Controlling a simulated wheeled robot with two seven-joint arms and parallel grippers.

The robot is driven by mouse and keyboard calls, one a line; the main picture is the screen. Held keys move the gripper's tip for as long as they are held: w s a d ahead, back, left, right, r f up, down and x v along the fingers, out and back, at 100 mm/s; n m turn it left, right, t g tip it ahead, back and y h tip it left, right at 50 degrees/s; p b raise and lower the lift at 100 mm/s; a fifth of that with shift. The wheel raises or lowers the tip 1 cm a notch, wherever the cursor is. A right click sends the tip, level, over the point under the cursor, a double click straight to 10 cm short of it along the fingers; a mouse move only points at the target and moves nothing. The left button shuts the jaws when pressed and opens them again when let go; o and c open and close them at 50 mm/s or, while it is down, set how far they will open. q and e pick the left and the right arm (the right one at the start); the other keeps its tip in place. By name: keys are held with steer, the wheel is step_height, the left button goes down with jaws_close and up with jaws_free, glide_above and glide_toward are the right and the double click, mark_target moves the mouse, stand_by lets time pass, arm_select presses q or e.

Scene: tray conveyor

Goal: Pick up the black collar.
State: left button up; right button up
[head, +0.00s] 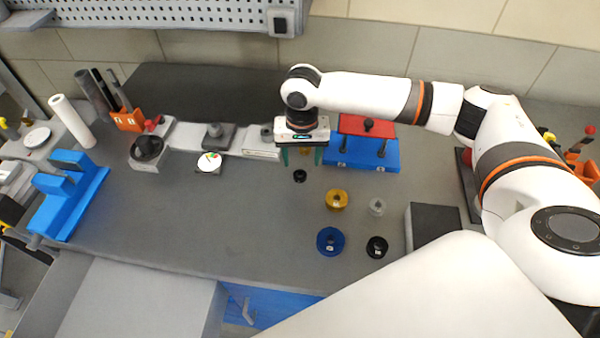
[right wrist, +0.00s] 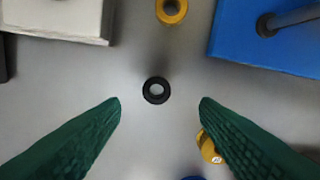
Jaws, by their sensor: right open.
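The black collar (right wrist: 146,93) is a small black ring lying flat on the grey bench, with bare bench showing through its hole. In the head view it (head: 300,177) lies just below my right gripper (head: 301,160). In the right wrist view the green fingers of my right gripper (right wrist: 160,104) are wide apart and empty. The collar lies between and slightly beyond their tips in that picture, touching neither finger. My left gripper is not in view.
A yellow ring (right wrist: 171,11) lies beyond the collar. The blue stand (head: 362,155) with a red top is at its right. A yellow flanged part (head: 337,200), blue part (head: 331,242), clear part (head: 377,207) and larger black part (head: 377,247) stand nearer.

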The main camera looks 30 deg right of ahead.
mark_target(300, 169)
steer(key=f+p, duration=0.1)
steer(key=f, duration=0.4)
steer(key=shift+w, duration=0.2)
steer(key=shift+f, duration=0.3)
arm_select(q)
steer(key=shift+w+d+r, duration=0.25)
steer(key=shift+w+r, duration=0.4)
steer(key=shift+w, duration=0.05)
arm_select(e)
steer(key=c, duration=1.1)
